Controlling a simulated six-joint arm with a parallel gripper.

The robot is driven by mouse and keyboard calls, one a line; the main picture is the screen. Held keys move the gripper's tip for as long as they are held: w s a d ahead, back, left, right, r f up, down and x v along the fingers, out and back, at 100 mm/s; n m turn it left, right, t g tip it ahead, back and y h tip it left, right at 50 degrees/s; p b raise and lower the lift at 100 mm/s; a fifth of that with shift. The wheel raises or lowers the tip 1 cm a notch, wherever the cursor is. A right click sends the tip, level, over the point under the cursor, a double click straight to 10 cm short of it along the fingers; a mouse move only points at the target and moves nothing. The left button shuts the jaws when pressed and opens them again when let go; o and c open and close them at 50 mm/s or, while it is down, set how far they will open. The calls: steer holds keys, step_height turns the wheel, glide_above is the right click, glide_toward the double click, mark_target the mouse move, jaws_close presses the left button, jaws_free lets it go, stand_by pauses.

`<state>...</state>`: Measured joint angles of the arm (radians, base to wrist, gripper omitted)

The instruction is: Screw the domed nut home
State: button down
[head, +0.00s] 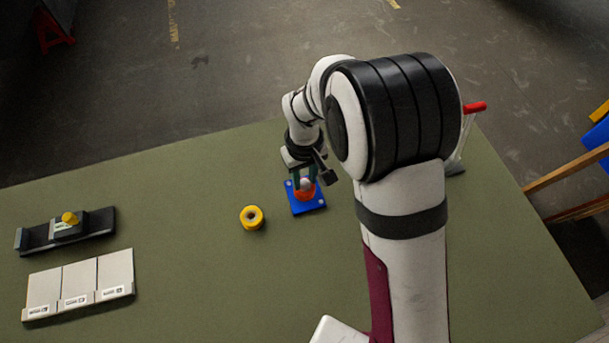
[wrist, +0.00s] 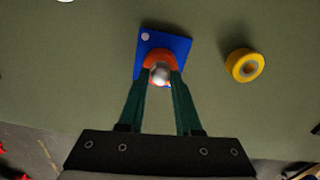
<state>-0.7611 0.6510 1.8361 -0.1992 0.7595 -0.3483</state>
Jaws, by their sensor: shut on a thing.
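The domed nut (wrist: 160,74) is a silvery rounded piece between my fingertips, at an orange part (wrist: 157,56) on a blue plate (wrist: 177,45). In the head view the blue plate (head: 308,206) lies on the green table, with the orange part (head: 306,193) at its middle and the nut (head: 306,183) above it. My gripper (wrist: 161,78) is shut on the nut from both sides; it also shows in the head view (head: 305,182). The thread is hidden, and I cannot tell how far the nut sits down on it.
A yellow tape roll (head: 251,217) lies left of the plate, clear of it. A black rail fixture with a yellow knob (head: 70,218) and a pale panelled tray (head: 80,275) are at the far left. A red-handled tool (head: 474,108) stands at right behind my arm.

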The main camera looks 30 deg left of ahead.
steer(key=m, duration=1.7)
steer(key=shift+f+m, duration=0.1)
steer(key=shift+m, duration=0.3)
steer(key=m, duration=0.5)
steer(key=shift+m, duration=0.3)
steer(key=c, duration=0.5)
jaws_free()
